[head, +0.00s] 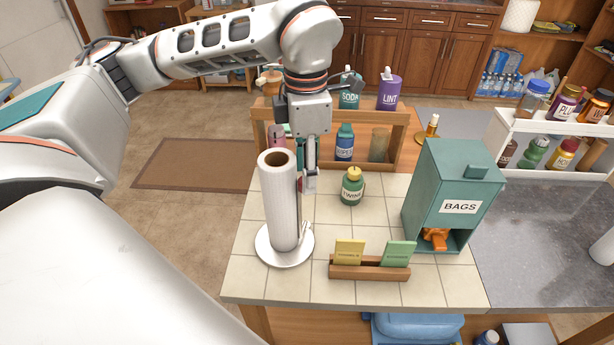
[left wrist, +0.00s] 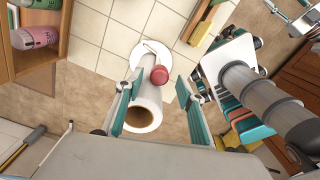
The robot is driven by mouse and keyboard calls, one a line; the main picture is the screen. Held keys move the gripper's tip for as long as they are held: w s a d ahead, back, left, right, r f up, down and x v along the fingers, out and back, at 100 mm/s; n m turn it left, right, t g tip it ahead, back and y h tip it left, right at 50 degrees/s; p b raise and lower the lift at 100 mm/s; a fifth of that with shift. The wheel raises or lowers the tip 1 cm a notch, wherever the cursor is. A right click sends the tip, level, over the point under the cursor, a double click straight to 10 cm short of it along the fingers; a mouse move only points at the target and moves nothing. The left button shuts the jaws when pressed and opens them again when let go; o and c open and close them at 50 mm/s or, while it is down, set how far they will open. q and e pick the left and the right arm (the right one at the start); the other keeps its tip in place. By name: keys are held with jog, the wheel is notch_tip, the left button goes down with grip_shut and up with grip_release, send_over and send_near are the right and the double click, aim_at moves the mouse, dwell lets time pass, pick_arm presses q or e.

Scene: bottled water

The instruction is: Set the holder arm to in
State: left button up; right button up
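The holder is a white round base (head: 270,250) carrying an upright white paper roll (head: 280,205) on the tiled counter. The holder arm (head: 305,232) shows only in part at the right side of the roll in the head view. In the left wrist view a red knob (left wrist: 159,74) stands beside the roll (left wrist: 146,100); it seems to top the holder arm. My left gripper (head: 309,180) points down at the right of the roll. In the left wrist view its teal fingers (left wrist: 159,82) are apart, with the knob between them and no visible contact.
A green twine bottle (head: 352,188) stands right of the gripper. A wooden rack (head: 400,130) is behind. A wooden card holder (head: 370,270) is in front, and a green bags dispenser (head: 450,190) stands at the right. Bare tiles (head: 385,215) lie between.

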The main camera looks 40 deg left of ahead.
pick_arm(q)
jog(key=shift+f, duration=1.25)
grip_shut()
jog(key=shift+w+d+n, duration=0.2)
jog(key=shift+w+n, duration=0.05)
jog(key=shift+n, duration=0.45)
grip_release()
jog(key=shift+r, duration=0.1)
notch_tip(320, 180, up, 12)
